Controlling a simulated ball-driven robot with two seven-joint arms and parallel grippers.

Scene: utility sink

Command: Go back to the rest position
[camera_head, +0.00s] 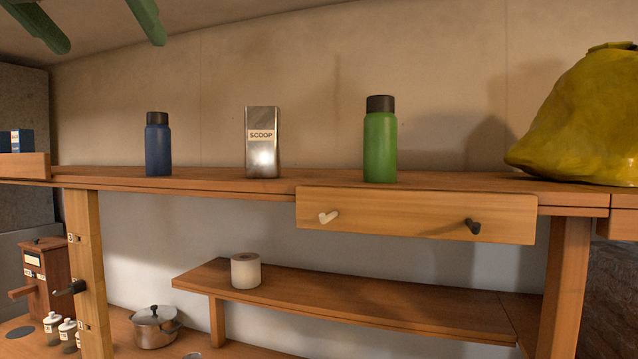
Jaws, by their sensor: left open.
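My left gripper (110,41) shows at the top left edge of the head view as two green fingers, spread apart and empty. It appears above the shelf in the picture, with bare wall between its fingertips and nothing touching it. The rest of the left arm is cut off by the frame. My right gripper is not in the view.
The wooden shelf (220,179) holds a blue bottle (158,146), a metal SCOOP tin (262,150), a green bottle (380,142) and a yellow bag (580,125). A drawer (400,216) is below. A paper roll (245,270) stands on the lower shelf, a pot (155,328) bottom left.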

